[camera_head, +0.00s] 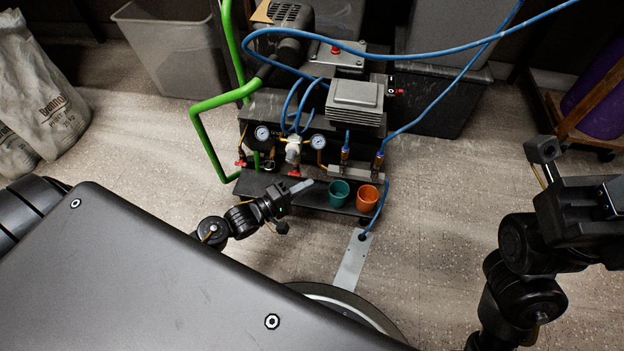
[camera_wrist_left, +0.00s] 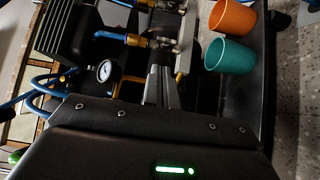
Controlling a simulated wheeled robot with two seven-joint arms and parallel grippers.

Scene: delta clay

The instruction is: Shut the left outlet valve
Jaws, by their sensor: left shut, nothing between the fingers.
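The left outlet (camera_head: 345,154) is a brass fitting with a blue collar and hose, on a metal manifold (camera_head: 362,174) at the machine's front. It also shows in the left wrist view as the brass fitting nearer the gauge (camera_wrist_left: 136,40). I cannot make out its valve handle or its position clearly. The right outlet fitting (camera_head: 378,160) stands beside it. My left gripper (camera_head: 304,185) is shut and empty, left of and a little below the manifold. Its grey fingers (camera_wrist_left: 162,88) point toward the manifold in the wrist view. My right gripper (camera_head: 544,152) is far right, away from the machine; its jaws are unclear.
A teal cup (camera_head: 339,193) and an orange cup (camera_head: 367,198) stand just below the manifold. Pressure gauges (camera_head: 318,142) and red handles (camera_head: 294,173) sit to the left. A green pipe (camera_head: 205,130) and blue hoses (camera_head: 440,92) surround the machine.

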